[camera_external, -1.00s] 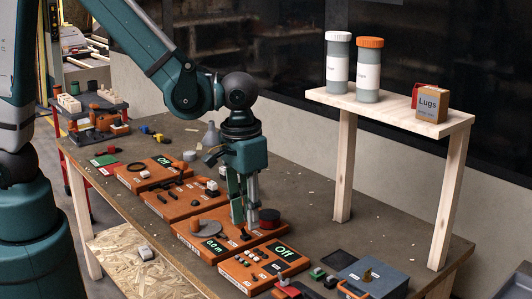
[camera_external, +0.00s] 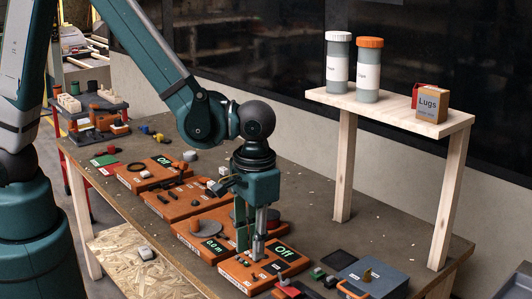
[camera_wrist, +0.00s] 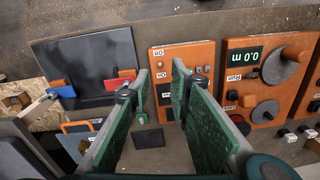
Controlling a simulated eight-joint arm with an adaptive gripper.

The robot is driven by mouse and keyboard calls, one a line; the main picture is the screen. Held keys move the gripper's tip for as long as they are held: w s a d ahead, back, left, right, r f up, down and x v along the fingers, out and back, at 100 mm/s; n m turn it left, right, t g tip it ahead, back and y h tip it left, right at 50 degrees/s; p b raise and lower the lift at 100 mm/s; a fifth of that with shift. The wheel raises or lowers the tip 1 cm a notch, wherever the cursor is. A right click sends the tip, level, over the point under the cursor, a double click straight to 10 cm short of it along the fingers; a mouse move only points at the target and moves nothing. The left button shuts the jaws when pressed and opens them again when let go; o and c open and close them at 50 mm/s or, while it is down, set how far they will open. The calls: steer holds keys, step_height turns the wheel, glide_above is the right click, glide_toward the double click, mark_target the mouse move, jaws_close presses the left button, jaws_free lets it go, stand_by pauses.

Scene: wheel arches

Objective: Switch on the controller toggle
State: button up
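A front orange panel (camera_external: 237,277) with a lit "Off" display (camera_external: 284,251) and several small dark controls lies on the workbench. Its lettering is too small to tell whether it is the controller. An orange panel with small labels and dark switches (camera_wrist: 182,62) shows ahead of my fingers in the wrist view. My gripper (camera_external: 250,256) points down over the front panel, left of the display. Its two fingers are apart with nothing between them, also in the wrist view (camera_wrist: 163,75). I cannot tell whether the fingertips touch the panel, and they hide part of it.
A panel reading "0.0 m" (camera_external: 190,236) with a grey disc lies just behind. Further panels (camera_external: 150,175) lie toward the back left. A blue-grey box (camera_external: 385,280) is at the right. A wooden shelf (camera_external: 390,108) carries two jars and a Lugs box.

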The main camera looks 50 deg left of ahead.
steer(key=shift+f, duration=0.15)
steer(key=shift+a+f+b, duration=0.15)
steer(key=shift+f+b, duration=0.15)
steer(key=shift+f, duration=3.4)
jaws_close()
